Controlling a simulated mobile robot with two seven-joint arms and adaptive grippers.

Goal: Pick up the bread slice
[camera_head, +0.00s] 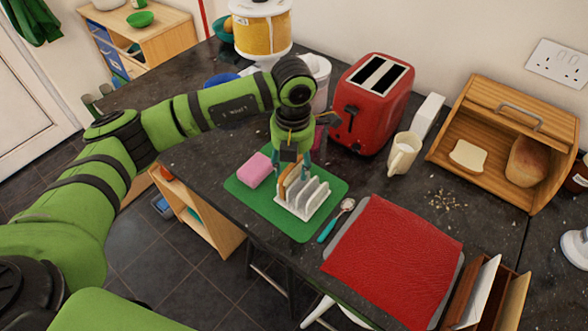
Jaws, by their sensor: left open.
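A brown-crusted bread slice (282,184) stands upright at the left end of a white toast rack (306,203) on a green mat (248,201). My left gripper (291,166) points down over that end of the rack, its fingers open and close to the top of the slice. I cannot tell whether the fingers touch it. The gripper hides part of the slice. A second, pale bread slice (467,156) lies in the open wooden bread bin (505,92), away from the gripper. My right gripper is not in view.
A pink sponge (254,170) lies left of the rack. A red toaster (371,105) and a cream mug (403,154) stand behind and to the right. A spoon (335,221) and a red cloth (394,260) lie at the right. A loaf (527,161) sits in the bin.

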